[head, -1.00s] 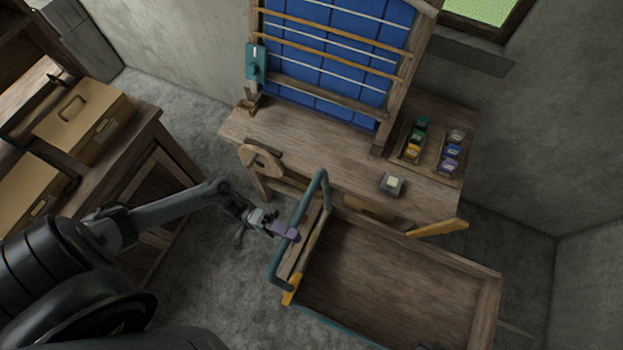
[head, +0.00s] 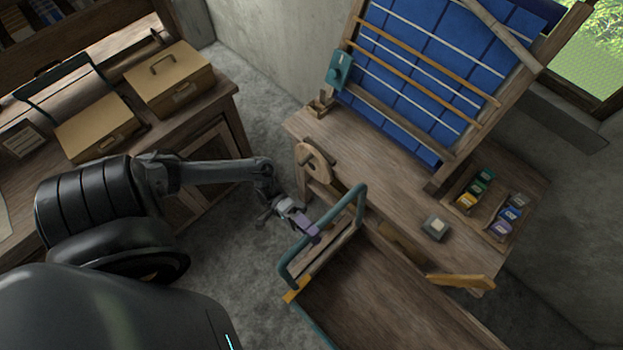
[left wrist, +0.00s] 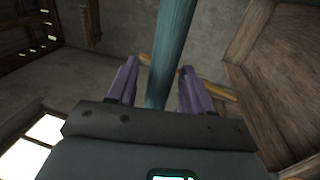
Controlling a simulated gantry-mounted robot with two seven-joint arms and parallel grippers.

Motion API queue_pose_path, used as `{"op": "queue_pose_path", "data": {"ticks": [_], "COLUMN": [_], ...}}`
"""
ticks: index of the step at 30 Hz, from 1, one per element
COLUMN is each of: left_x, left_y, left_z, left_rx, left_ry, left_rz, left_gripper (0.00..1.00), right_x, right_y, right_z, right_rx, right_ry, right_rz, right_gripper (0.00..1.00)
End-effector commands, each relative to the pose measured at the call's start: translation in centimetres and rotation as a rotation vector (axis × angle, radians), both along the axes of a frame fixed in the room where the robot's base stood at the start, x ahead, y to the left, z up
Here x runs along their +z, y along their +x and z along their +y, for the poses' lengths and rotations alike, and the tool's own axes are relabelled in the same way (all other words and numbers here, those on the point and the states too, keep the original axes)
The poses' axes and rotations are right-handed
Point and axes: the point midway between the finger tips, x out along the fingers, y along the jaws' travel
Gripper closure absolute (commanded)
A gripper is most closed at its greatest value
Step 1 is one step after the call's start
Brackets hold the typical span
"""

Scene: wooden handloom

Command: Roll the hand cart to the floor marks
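The hand cart (head: 385,310) is a wooden box cart in the lower middle of the head view, cut off by the bottom edge. Its teal push handle (head: 327,228) rises at its left end. My left gripper (head: 312,234) is at the handle's bar. In the left wrist view, the teal bar (left wrist: 170,50) passes between the two purple fingers (left wrist: 158,85), with a visible gap on each side. The fingers are apart. My right gripper is out of view. I see no floor marks.
The wooden loom bench (head: 385,185) stands right behind the cart, close to its far side, with a spool tray (head: 482,228) on it. A cabinet (head: 190,120) with tan boxes (head: 168,80) is at the left. Bare grey floor (head: 235,265) lies between cabinet and cart.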

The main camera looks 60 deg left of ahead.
Motion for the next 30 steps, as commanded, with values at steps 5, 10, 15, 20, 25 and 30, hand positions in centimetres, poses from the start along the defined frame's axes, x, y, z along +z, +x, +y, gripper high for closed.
{"op": "queue_pose_path", "data": {"ticks": [5,10,15,20,25,30], "left_x": [-0.1,-0.6,-1.3,-1.9,-2.3,-2.2], "left_y": [-0.1,-0.4,-1.1,-1.9,-2.5,-2.8], "left_z": [0.0,1.2,3.8,6.4,8.7,9.9], "left_rx": [0.000,-0.001,-0.001,-0.002,-0.002,0.000], "left_ry": [0.000,0.002,0.005,0.005,0.004,0.000], "left_rz": [0.001,0.000,0.002,0.001,0.002,0.000], "left_gripper": [0.49,0.49,0.49,0.49,0.49,0.49], "right_x": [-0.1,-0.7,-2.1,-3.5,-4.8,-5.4], "right_y": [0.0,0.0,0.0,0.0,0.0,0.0], "right_z": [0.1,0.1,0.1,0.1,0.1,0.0], "right_rx": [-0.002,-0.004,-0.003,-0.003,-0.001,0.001], "right_ry": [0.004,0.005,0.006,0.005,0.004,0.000], "right_rz": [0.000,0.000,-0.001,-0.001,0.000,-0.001], "right_gripper": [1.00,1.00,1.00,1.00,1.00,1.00]}}
